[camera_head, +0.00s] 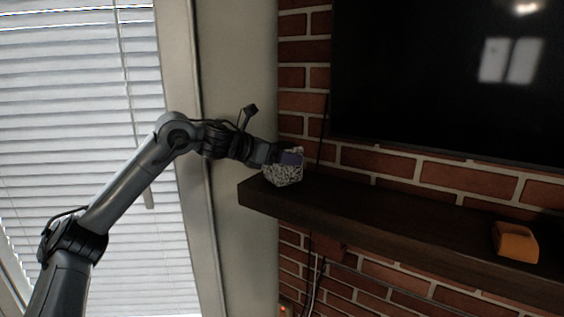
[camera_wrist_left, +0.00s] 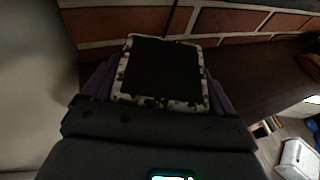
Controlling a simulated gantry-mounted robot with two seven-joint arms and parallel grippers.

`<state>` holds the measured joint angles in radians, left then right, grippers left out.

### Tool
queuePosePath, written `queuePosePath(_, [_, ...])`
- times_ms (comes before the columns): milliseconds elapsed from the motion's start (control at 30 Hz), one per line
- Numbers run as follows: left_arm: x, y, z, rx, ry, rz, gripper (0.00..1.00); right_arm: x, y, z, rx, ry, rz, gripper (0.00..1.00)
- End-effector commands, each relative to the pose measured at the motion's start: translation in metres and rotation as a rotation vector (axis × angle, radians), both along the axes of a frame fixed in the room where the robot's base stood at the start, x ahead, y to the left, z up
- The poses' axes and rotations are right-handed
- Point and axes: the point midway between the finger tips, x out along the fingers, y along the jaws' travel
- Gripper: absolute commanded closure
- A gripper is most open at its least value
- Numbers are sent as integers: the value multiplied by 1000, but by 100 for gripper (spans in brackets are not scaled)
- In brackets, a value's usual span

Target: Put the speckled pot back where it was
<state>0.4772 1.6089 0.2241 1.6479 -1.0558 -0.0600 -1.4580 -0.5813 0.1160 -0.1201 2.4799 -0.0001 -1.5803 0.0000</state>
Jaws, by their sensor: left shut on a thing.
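The speckled pot (camera_head: 284,174) is black and white and sits at the left end of the dark wooden mantel shelf (camera_head: 390,220). My left gripper (camera_head: 290,158) reaches in from the left and is shut on the pot near its top. In the left wrist view the pot's square speckled rim (camera_wrist_left: 160,102) and dark inside lie between the purple fingers of my left gripper (camera_wrist_left: 163,90). The pot looks about level with the shelf top; I cannot tell whether its base touches the wood. My right gripper is not in view.
An orange-brown block-like object (camera_head: 515,242) stands on the shelf at the right. A black television (camera_head: 450,80) hangs on the brick wall above. A window with blinds (camera_head: 80,120) is at the left. The shelf between pot and block is clear.

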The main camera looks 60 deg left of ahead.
Motion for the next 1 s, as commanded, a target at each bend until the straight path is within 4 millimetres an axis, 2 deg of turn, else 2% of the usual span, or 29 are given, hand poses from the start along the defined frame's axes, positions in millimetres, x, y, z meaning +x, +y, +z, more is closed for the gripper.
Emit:
queuePosePath(500, [0, 0, -9, 1, -2, 1, 62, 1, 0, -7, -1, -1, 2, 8])
queuePosePath(533, [0, 0, -9, 1, 0, 1, 11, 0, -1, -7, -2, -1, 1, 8])
queuePosePath(600, [0, 0, -8, 1, 1, 1, 0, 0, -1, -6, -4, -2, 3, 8])
queuePosePath(967, [0, 0, -3, 0, 0, 0, 0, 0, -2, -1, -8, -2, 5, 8])
queuePosePath(1000, [-3, 0, -6, 1, -2, 1, 0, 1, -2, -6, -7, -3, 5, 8])
